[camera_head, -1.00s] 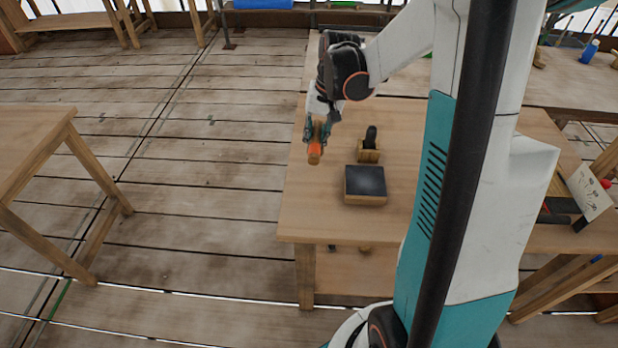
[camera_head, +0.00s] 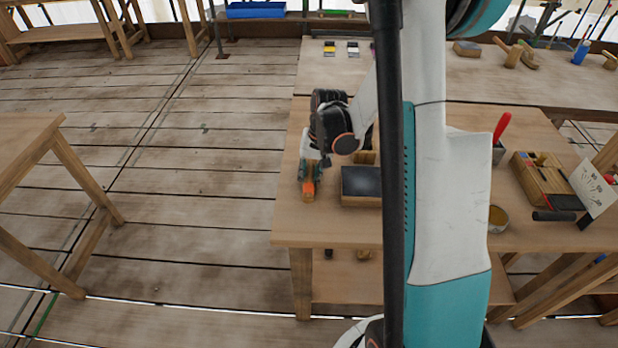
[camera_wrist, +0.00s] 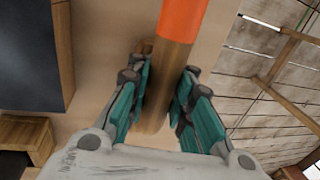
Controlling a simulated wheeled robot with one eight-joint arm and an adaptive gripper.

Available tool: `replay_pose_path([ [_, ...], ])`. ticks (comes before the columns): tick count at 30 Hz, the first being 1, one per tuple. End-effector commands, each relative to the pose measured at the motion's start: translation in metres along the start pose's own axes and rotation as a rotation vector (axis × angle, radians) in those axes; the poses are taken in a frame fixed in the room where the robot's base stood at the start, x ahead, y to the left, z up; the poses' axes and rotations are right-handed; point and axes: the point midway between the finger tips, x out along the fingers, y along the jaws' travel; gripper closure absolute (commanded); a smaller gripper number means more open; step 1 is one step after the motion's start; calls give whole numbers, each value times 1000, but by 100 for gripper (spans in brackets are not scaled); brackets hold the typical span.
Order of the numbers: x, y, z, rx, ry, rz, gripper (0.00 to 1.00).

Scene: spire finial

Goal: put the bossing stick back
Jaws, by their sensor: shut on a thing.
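The bossing stick, a brown wooden bar with an orange band (camera_head: 308,187), is in my gripper (camera_head: 311,172) over the left part of the workbench. In the wrist view the stick (camera_wrist: 172,75) runs between the teal finger pads of my gripper (camera_wrist: 160,108), its orange part pointing away from the palm. The gripper is shut on its wooden part. I cannot tell whether the stick touches the bench top. My arm hides part of the bench.
A dark-topped wooden block (camera_head: 361,185) lies just right of the stick. A small wooden holder (camera_head: 365,157) stands behind it, partly hidden. Farther right are a cup (camera_head: 498,218) and a wooden tool box (camera_head: 541,183). The bench's front-left top (camera_head: 320,228) is bare.

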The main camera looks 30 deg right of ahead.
Motion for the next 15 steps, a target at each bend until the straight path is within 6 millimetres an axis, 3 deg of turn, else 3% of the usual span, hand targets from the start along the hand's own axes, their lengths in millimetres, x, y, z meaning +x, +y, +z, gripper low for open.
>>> replay_pose_path([
  [10,3,1,0,0,0,0,100],
  [11,4,1,0,0,0,0,83],
  [12,3,1,0,0,0,0,74],
  [14,2,1,0,0,0,0,60],
  [15,2,1,0,0,0,0,59],
])
